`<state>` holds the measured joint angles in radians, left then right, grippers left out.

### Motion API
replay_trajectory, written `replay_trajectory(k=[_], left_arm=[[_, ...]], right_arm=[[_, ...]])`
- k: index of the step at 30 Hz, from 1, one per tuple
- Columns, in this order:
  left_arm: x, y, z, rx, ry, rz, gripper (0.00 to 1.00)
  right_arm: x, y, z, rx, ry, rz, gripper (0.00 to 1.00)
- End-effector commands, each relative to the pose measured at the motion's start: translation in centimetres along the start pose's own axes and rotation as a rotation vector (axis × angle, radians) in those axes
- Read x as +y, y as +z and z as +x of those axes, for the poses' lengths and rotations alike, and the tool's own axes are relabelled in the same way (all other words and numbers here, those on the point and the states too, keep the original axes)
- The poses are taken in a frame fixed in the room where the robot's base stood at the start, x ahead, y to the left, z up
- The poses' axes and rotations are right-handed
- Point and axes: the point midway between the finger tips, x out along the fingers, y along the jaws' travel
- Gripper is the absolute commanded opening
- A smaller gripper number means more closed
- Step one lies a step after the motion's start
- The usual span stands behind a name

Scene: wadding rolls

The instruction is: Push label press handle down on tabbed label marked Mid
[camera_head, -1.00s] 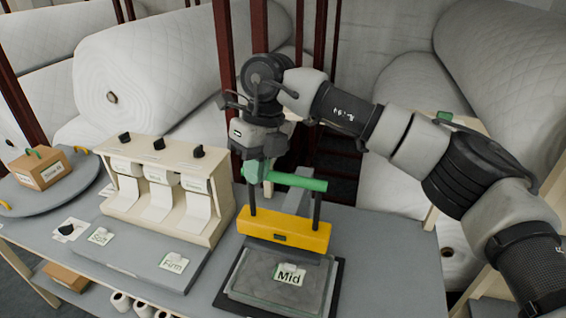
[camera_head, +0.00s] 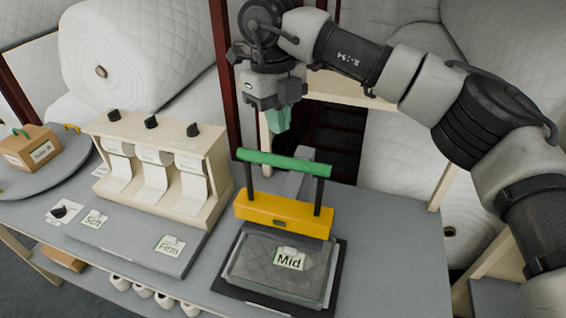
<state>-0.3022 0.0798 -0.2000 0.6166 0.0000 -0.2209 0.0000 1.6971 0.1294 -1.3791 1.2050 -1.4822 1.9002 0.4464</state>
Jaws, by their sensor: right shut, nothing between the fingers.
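The label press has a green handle bar (camera_head: 284,163) on two dark posts above a yellow press bar (camera_head: 283,215). The yellow bar is raised above the press bed. The tabbed label marked Mid (camera_head: 289,260) lies on a grey quilted pad (camera_head: 262,272) in the press bed, in front of the yellow bar. My right gripper (camera_head: 280,122) is shut and empty, pointing down above and behind the green handle in the picture, apart from it. My left gripper is not in view.
A wooden dispenser (camera_head: 160,165) with three label strips stands left of the press. Labels marked Soft (camera_head: 94,220) and Firm (camera_head: 169,246) lie on a grey board before it. A cardboard box (camera_head: 30,148) sits on a round tray at far left. The table right of the press is clear.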

Motion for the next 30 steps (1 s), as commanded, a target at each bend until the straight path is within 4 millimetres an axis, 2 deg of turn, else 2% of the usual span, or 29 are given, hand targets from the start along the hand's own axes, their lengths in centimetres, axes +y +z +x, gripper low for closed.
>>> replay_trajectory(k=[1,4,12,26,30], left_arm=[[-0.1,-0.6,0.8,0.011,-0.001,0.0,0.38],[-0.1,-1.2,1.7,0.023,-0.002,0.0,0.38],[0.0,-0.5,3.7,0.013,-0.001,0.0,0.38],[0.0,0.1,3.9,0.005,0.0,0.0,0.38],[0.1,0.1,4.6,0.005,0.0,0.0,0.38]], right_arm=[[0.0,0.0,1.0,0.001,0.0,-0.001,0.0],[0.0,0.0,2.3,0.001,0.001,-0.001,0.0],[0.0,0.0,5.4,-0.001,0.001,-0.001,0.0],[0.0,0.0,5.9,0.0,0.001,-0.001,0.0],[0.0,0.1,6.7,0.001,0.001,-0.001,0.0]])
